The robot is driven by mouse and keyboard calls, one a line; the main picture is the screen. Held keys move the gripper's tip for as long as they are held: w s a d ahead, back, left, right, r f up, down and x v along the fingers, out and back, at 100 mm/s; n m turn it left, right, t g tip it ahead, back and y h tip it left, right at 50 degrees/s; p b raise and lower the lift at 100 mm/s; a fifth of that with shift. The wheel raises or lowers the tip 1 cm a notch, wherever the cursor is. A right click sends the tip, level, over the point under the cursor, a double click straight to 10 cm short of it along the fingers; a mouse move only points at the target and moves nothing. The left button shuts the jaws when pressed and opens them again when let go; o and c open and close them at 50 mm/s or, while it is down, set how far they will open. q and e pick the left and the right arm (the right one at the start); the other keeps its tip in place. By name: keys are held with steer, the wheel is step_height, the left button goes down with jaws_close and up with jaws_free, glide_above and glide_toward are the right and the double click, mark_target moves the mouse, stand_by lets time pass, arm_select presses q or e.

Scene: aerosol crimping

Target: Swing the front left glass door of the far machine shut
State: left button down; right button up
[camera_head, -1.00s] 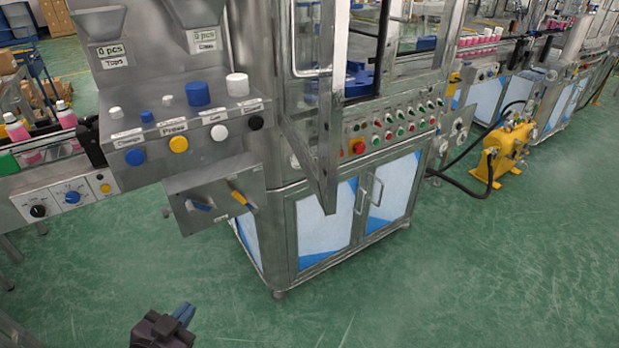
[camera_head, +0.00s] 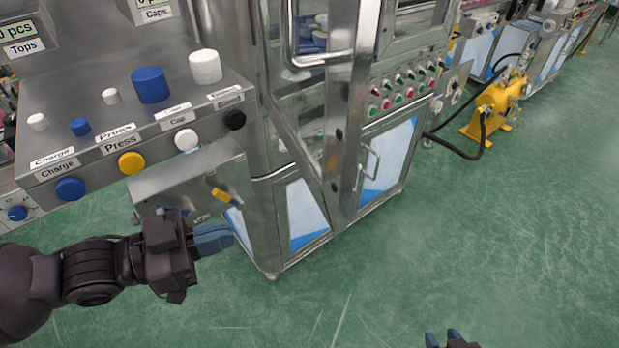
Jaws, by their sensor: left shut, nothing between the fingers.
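The front left glass door (camera_head: 342,90) of the far machine stands open, swung out toward me. Its metal frame edge hangs in front of the button panel and the lower cabinet. A bar handle (camera_head: 318,58) shows on its upper part. My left gripper (camera_head: 226,238) is shut and empty, with blue fingertips, below the grey side box and to the left of the door, apart from it. My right gripper (camera_head: 443,340) shows only its blue fingertips at the bottom edge, over the floor; its jaw state is unclear.
The near console (camera_head: 75,130) with coloured caps and buttons stands at the left. The grey box (camera_head: 190,180) with a yellow lever juts out just above my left gripper. A yellow pump (camera_head: 497,105) with black hoses stands at the right. The green floor in front is clear.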

arm_select(q)
steer(key=r, duration=0.1)
steer(key=p, duration=0.1)
glide_toward(327, 198)
steer(key=shift+n+h, duration=0.3)
steer(key=shift+h, duration=0.1)
steer(key=shift+f+x, duration=0.15)
steer(key=shift+x, duration=1.75)
steer(key=shift+f+x, duration=0.2)
steer(key=shift+x, duration=1.7)
